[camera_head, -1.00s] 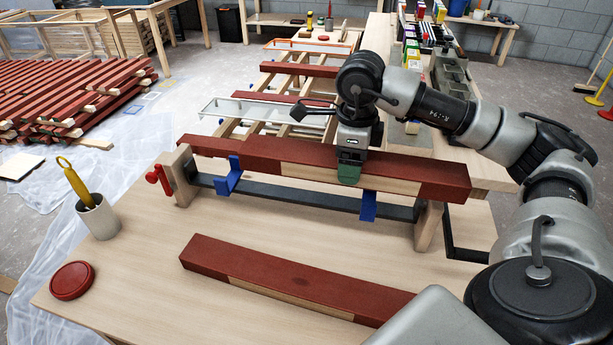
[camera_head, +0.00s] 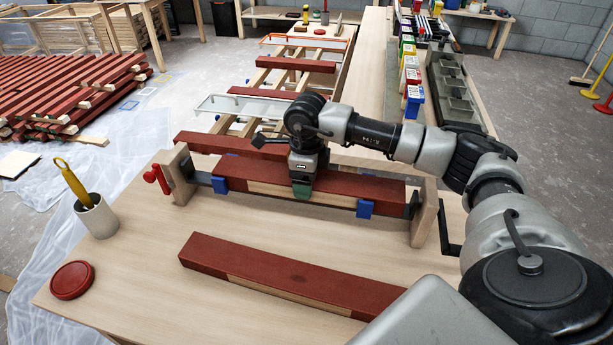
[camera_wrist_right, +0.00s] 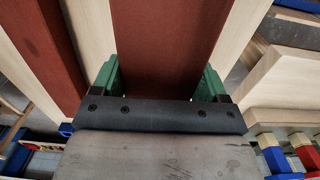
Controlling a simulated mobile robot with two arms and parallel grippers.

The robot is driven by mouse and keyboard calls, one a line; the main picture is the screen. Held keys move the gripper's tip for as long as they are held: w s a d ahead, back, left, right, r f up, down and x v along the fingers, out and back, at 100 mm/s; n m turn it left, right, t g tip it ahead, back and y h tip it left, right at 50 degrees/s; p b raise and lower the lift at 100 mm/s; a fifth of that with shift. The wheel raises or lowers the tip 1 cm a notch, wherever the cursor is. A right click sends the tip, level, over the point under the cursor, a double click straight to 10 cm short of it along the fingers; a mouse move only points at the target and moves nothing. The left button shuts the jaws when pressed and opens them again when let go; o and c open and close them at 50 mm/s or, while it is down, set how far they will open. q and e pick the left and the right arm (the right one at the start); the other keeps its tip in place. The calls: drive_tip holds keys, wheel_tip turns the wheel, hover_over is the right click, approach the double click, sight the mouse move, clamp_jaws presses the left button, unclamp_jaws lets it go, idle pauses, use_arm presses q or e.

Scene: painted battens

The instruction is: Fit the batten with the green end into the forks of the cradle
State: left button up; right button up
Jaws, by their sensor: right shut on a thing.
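My right gripper (camera_head: 302,192) is shut across the middle of a red batten (camera_head: 345,185) with a bare wood stretch on its front face. The right wrist view shows its green fingers on both sides of the red batten (camera_wrist_right: 165,45). The batten lies level over the cradle (camera_head: 428,213), between its wooden end posts. The left blue fork (camera_head: 219,185) and right blue fork (camera_head: 365,208) show at its lower front edge; I cannot tell whether it rests in them. Both visible ends look red; I see no green batten end. My left gripper is not in view.
Another red batten (camera_head: 270,275) lies in front of the cradle. One more (camera_head: 205,144) lies behind it. A cup with a yellow tool (camera_head: 96,215) and a round red lid (camera_head: 72,280) stand at the left. A red clamp knob (camera_head: 156,177) sits by the left post.

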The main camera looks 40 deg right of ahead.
drive_tip(key=o, duration=1.4)
drive_tip(key=shift+c, duration=0.2)
wheel_tip(320, 180, up, 12)
